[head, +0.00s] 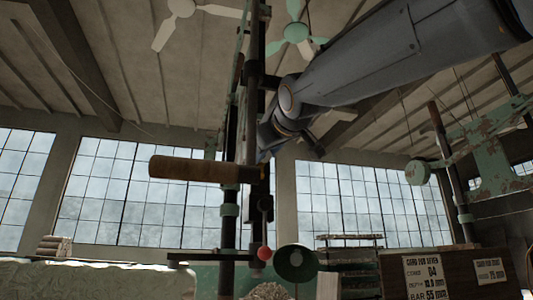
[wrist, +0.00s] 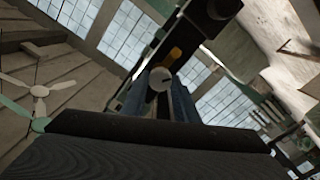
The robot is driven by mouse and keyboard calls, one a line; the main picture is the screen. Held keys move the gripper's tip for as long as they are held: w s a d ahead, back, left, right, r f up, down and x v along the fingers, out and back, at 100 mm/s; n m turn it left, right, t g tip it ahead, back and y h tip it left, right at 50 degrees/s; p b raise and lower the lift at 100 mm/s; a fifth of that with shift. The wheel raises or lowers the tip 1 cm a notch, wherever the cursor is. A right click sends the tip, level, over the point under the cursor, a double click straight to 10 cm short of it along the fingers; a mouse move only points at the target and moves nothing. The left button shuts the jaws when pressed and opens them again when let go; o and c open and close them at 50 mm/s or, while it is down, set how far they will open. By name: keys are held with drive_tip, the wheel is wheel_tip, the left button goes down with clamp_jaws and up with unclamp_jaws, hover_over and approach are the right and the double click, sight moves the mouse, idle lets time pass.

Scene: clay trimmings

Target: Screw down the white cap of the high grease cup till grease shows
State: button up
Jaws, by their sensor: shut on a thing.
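The white cap (wrist: 159,78) shows as a small round pale disc with a dark mark, near the middle of the wrist view. My gripper (wrist: 161,92) has its two blue-grey fingers on either side of the cap and is shut on it. A small yellow-brown piece (wrist: 174,56) shows just beyond the cap; I cannot tell whether it is part of the cup or grease. In the head view my arm reaches in from the upper right to the dark upright column. The cap and fingertips cannot be made out there.
A wooden handle (head: 203,169) sticks out left from the column (head: 254,110). A red ball knob (head: 264,253) and a dark green round lamp-like shade (head: 295,262) are lower down. A brown box with paper cards (head: 462,272) stands at the lower right. Green machinery (head: 500,150) rises at right.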

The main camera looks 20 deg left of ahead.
drive_tip(key=o, duration=1.1)
drive_tip(key=shift+c, duration=0.2)
drive_tip(key=b+v, duration=0.1)
drive_tip(key=v, duration=0.6)
drive_tip(key=shift+s+d, duration=0.2)
drive_tip(key=shift+s, duration=0.1)
